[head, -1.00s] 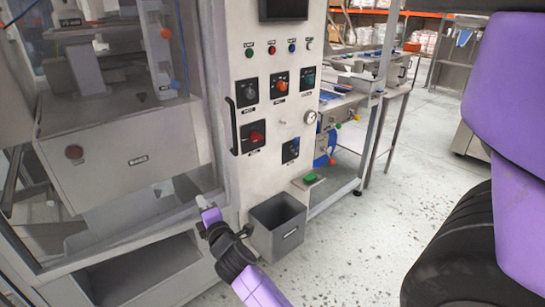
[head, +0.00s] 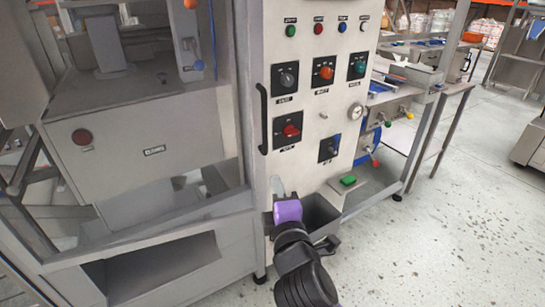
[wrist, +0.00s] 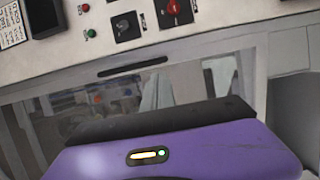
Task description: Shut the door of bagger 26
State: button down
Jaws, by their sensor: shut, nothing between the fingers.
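The bagging machine (head: 215,265) fills the left and middle of the head view. No number 26 is legible on it. Its glazed door (head: 242,95) covers the left bay; I cannot tell whether it is fully shut or slightly ajar. A black upright handle (head: 264,118) sits by the left edge of the control panel; it also shows in the wrist view (wrist: 132,66). My gripper (head: 277,187) is shut and empty, below the handle and in front of the panel's lower part, apart from the handle. In the wrist view, its purple housing (wrist: 180,150) hides the lower middle.
The control panel (head: 300,100) carries several knobs and buttons. A grey bin (head: 322,215) stands at its foot, partly hidden by my arm. A green button (head: 348,181) juts out above it. A steel bench (head: 425,120) stands right of the machine; speckled floor (head: 450,220) is clear at right.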

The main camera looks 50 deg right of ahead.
aim_at(266, 152)
jog(key=p+x, duration=0.1)
jog(key=x, duration=1)
jog(key=shift+a+p, duration=0.1)
jog(key=shift+p, duration=0.2)
